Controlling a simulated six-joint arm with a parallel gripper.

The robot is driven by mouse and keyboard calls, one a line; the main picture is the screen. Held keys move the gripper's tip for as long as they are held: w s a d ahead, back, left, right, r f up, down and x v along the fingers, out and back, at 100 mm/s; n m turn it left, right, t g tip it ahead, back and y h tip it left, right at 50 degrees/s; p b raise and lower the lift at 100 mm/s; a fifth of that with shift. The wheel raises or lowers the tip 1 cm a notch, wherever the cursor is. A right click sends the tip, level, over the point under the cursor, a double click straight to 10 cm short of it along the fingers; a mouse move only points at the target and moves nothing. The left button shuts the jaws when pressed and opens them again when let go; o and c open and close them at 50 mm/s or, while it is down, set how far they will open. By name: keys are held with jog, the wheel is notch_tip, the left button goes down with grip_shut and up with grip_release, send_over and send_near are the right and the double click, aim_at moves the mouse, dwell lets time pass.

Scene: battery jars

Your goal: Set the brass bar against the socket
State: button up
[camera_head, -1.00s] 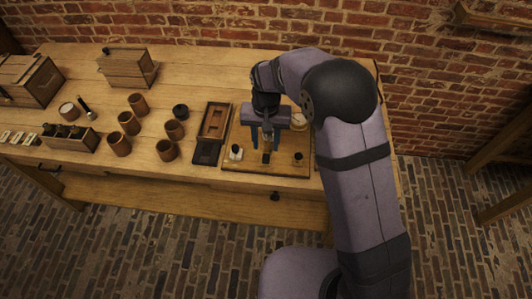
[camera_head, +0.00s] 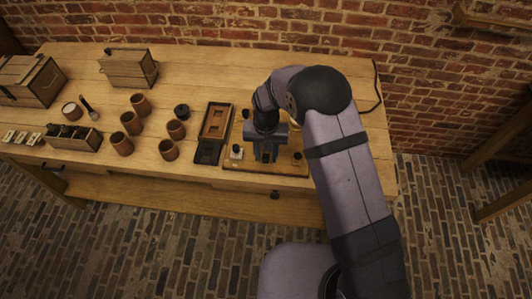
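My gripper (camera_head: 266,157) points down over the front middle of a wooden board (camera_head: 234,168) near the table's front edge. Its fingers look small and dark here, and I cannot tell whether they are open or shut, or whether anything is between them. I cannot make out the brass bar; the gripper and wrist cover the middle of the board. The socket cannot be told for sure. A small pale-topped post (camera_head: 236,151) stands at the board's left, and a dark knob (camera_head: 298,156) sits at its right.
A dark open tray (camera_head: 202,152) lies just left of the board. Several brown jars (camera_head: 122,144), a black round lid (camera_head: 181,111) and a wooden rack (camera_head: 91,143) stand further left. Wooden boxes (camera_head: 128,68) are at the back. The table's back right is clear.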

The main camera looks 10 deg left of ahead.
grip_shut()
jog(key=shift+w+f+b, duration=0.1)
jog(key=shift+w+b, duration=0.45)
jog(key=shift+w, duration=0.7)
jog(key=shift+w+r, duration=0.1)
jog(key=shift+r, duration=0.1)
jog(key=shift+o, duration=1.3)
grip_release()
jog(key=shift+f, duration=0.1)
notch_tip(320, 180, up, 7)
jog(key=b, duration=0.2)
jog(key=shift+r+b, duration=0.2)
jog(key=shift+b, duration=0.2)
